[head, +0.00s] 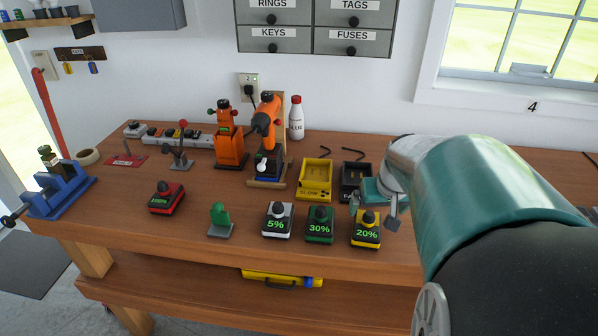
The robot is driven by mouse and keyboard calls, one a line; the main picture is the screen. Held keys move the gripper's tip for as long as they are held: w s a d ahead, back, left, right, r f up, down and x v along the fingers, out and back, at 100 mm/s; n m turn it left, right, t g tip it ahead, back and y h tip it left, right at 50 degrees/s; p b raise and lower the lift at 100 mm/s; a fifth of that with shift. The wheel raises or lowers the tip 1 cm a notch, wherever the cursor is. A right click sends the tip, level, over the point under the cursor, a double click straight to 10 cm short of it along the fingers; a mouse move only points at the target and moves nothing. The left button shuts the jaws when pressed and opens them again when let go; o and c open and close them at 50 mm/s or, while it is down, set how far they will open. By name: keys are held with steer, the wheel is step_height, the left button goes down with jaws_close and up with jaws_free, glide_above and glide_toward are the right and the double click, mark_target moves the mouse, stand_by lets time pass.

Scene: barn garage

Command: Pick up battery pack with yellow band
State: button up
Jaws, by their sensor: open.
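The battery pack with the yellow band (367,239) stands upright on the workbench near its front edge. It has a dark top with a knob and a green "20%" readout, and it is the rightmost of three packs in a row. My gripper (373,212) is open, with one finger to the left of the pack's knob and one to the right as seen here. The fingers appear above and slightly behind the pack. I cannot tell whether they touch it. Nothing shows between the fingers except the pack's knob in line with them.
A green pack (320,236) marked 30% stands close left, then a white pack (277,231) marked 5%. A red pack (166,203) sits farther left. An orange drill (266,122) and a white bottle (296,120) are farther back.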

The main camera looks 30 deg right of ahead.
mark_target(372, 217)
steer(key=x, duration=0.9)
steer(key=shift+w+a, duration=0.1)
steer(key=shift+a, duration=0.05)
steer(key=c, duration=1.4)
